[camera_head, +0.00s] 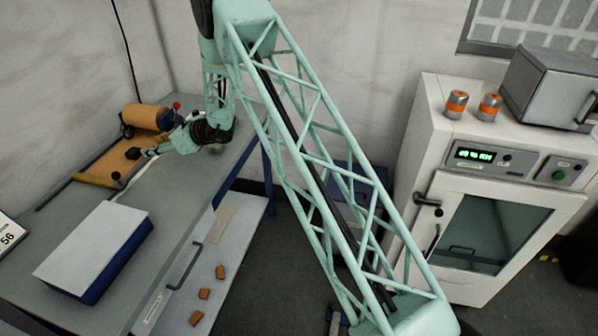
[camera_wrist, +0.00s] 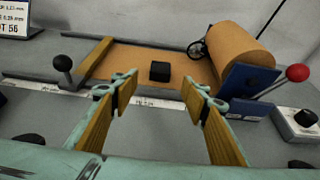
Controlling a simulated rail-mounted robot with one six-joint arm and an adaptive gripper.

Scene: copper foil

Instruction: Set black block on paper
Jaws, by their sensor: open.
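A small black block (camera_wrist: 160,71) rests on the brown paper (camera_wrist: 140,62) in the wrist view, near the sheet's front edge. The paper runs out from a thick brown roll (camera_wrist: 240,54) at its right. My gripper (camera_wrist: 158,92) is open, with its two wood-lined fingers spread wide. The block appears between and beyond the fingertips, with no finger touching it. In the head view my gripper (camera_head: 148,153) is low over the grey bench, pointing at the block (camera_head: 133,153) on the paper (camera_head: 108,166).
A red-knobbed lever (camera_wrist: 298,73) stands at the right of the roll, and a black-knobbed lever (camera_wrist: 63,64) at the left. A white-topped blue box (camera_head: 95,245) lies on the nearer bench. A white oven cabinet (camera_head: 430,130) stands right.

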